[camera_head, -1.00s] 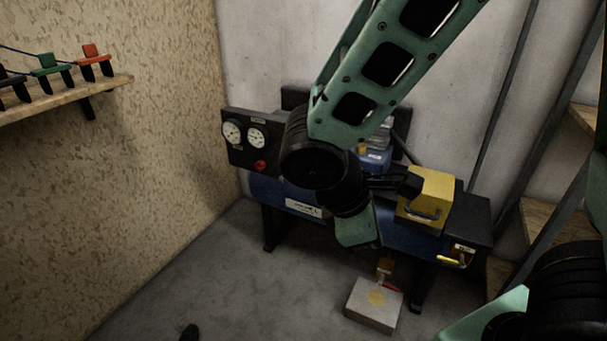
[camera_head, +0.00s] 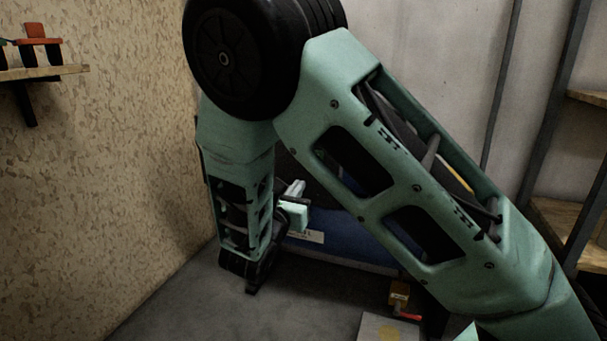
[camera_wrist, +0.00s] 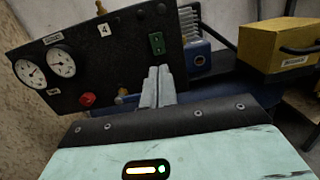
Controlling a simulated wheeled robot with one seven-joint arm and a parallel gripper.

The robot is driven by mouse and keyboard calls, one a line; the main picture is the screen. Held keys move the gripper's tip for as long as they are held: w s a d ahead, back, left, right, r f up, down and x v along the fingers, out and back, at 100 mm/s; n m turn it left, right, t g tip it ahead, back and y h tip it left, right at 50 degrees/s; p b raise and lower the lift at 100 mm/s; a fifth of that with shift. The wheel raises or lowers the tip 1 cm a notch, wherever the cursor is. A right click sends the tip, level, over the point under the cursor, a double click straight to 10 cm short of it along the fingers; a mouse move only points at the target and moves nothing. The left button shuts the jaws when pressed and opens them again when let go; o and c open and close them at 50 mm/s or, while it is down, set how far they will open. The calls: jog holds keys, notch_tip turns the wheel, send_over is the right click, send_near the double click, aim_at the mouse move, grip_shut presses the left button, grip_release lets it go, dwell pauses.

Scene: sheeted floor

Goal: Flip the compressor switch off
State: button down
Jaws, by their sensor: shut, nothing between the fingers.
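The compressor's dark panel (camera_wrist: 120,62) fills the upper left of the wrist view. It carries two white round gauges, a red knob (camera_wrist: 87,99) and a small green switch (camera_wrist: 157,43) at its right side. I cannot tell the switch's position. My gripper (camera_wrist: 160,72) is shut and empty, its tips just below the green switch in the picture; I cannot tell whether they touch the panel. In the head view my gripper (camera_head: 299,187) shows small behind my arm, in front of the blue tank (camera_head: 350,245). My arm hides most of the panel there.
A yellow box (camera_wrist: 280,48) with a dark handle stands right of the panel, near a blue unit (camera_wrist: 198,55). A pale block (camera_head: 385,328) with a red-handled valve (camera_head: 400,300) is on the floor. A shelf (camera_head: 50,72) is on the left wall.

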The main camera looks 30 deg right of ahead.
jog(key=shift+w+a, duration=0.2)
jog(key=shift+w, duration=0.1)
jog(key=b+x, duration=0.3)
jog(key=x, duration=1.1)
jog(key=shift+b, duration=0.35)
jog(key=shift+w+d+r+p, duration=0.15)
jog(key=shift+p, duration=0.15)
